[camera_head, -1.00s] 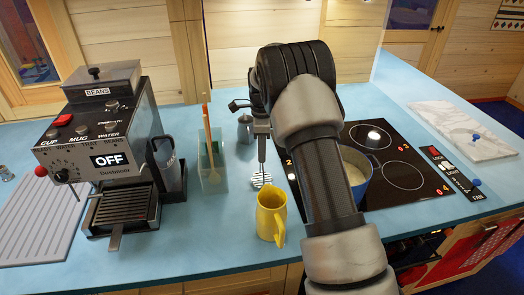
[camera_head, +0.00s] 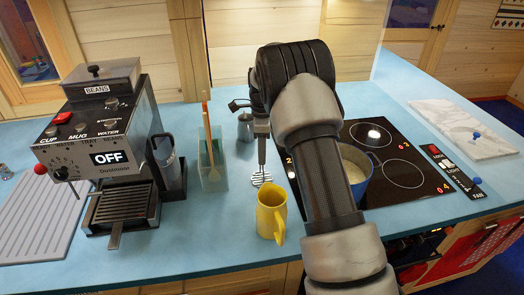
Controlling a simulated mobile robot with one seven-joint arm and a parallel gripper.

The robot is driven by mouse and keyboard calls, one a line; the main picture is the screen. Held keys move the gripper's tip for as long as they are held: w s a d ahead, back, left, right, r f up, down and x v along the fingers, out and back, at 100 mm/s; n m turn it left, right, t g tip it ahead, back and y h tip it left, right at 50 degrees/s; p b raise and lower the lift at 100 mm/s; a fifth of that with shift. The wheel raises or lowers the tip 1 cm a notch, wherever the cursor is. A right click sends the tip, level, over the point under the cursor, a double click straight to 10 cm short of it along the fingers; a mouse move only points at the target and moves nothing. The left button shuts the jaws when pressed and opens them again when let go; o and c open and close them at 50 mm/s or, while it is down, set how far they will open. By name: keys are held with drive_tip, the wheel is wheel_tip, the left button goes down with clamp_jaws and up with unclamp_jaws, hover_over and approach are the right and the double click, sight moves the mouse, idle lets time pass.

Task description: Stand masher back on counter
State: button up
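The masher (camera_head: 261,177) is upright below my gripper (camera_head: 261,128), between the clear utensil holder and the hob. Its round metal head is at or just above the blue counter (camera_head: 215,240); I cannot tell if it touches. Its handle goes up into my gripper, which appears shut on it. The fingers are small and partly hidden by my arm.
A yellow jug (camera_head: 270,215) stands just in front of the masher. A clear holder (camera_head: 212,165) with a wooden utensil is to the left, near the coffee machine (camera_head: 110,150). A blue pot (camera_head: 357,170) is on the hob (camera_head: 400,165). A metal pot (camera_head: 245,127) stands behind.

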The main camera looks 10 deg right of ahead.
wheel_tip(320, 180, up, 18)
drive_tip(key=shift+f, duration=0.25)
idle(0.4)
drive_tip(key=s+r+n+t, duration=0.3)
drive_tip(key=s+r+n, duration=0.75)
drive_tip(key=s, duration=0.55)
drive_tip(key=s+f+n+t, duration=0.1)
drive_tip(key=s+n, duration=0.4)
drive_tip(key=s, duration=0.5)
drive_tip(key=s+f+n+t, duration=0.1)
drive_tip(key=s+f+n, duration=0.3)
drive_tip(key=s, duration=0.7)
drive_tip(key=shift+n+t, duration=0.3)
drive_tip(key=shift+n, duration=0.05)
drive_tip(key=shift+d, duration=0.1)
